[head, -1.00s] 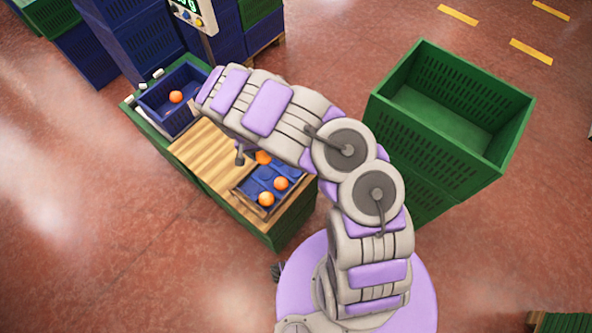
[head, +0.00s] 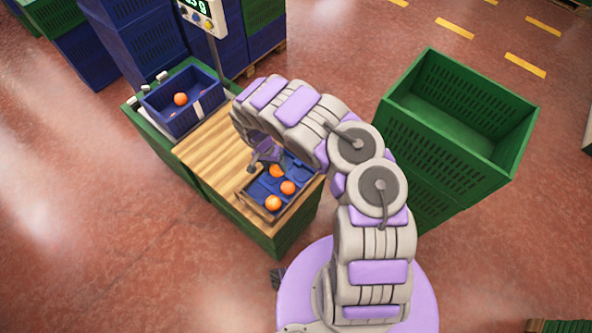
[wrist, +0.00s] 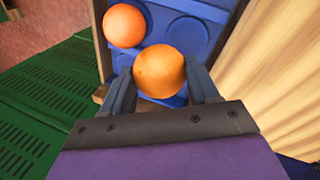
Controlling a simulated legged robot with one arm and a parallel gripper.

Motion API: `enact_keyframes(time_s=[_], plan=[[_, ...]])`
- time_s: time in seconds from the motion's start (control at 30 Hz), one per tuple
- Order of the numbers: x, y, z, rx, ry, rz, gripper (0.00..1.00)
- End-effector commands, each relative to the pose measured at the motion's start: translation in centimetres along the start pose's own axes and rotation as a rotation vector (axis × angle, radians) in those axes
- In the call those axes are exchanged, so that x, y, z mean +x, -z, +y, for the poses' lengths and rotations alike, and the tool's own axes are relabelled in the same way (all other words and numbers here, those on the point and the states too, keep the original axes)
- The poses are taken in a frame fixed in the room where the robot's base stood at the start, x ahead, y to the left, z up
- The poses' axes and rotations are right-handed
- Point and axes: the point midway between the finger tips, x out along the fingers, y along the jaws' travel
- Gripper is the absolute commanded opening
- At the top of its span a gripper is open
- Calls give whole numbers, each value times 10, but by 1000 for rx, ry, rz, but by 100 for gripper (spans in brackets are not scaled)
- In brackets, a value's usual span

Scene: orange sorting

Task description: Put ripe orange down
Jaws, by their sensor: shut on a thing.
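My gripper (wrist: 162,88) is shut on a ripe orange (wrist: 159,71), with one finger on each side of it. The held orange also shows in the head view (head: 276,171), below my wrist, at the blue tray (head: 256,189). The blue tray has round hollows and also shows in the wrist view (wrist: 205,12). I cannot tell whether the held orange touches the tray. Two other oranges sit in the tray, one in the middle (head: 288,187) and one at the front (head: 272,203). One of these shows upper left in the wrist view (wrist: 124,25).
A wooden top (head: 212,150) lies beside the tray. A blue crate (head: 207,108) with an orange (head: 180,99) stands at its far end, near a scale display (head: 197,12). A large, empty-looking green crate (head: 440,145) stands to the right.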

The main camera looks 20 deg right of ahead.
Motion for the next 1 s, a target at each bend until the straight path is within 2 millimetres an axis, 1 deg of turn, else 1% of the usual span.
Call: enact_keyframes(time_s=[0.03, 0.1, 0.23, 0.3, 0.47, 0.57, 0.7, 0.8, 1.0], plan=[[6, 7, 16, 7, -4, -5, 27], [12, 14, 33, 6, -1, -8, 27], [19, 23, 51, 4, 4, -7, 27], [21, 24, 54, 3, 2, -6, 27], [22, 23, 55, 1, -5, -1, 27], [25, 26, 62, 4, -10, 0, 27], [51, 26, 57, 2, -4, -4, 27], [61, 29, 57, 1, -2, -5, 27], [61, 31, 60, 2, 2, -6, 27]])
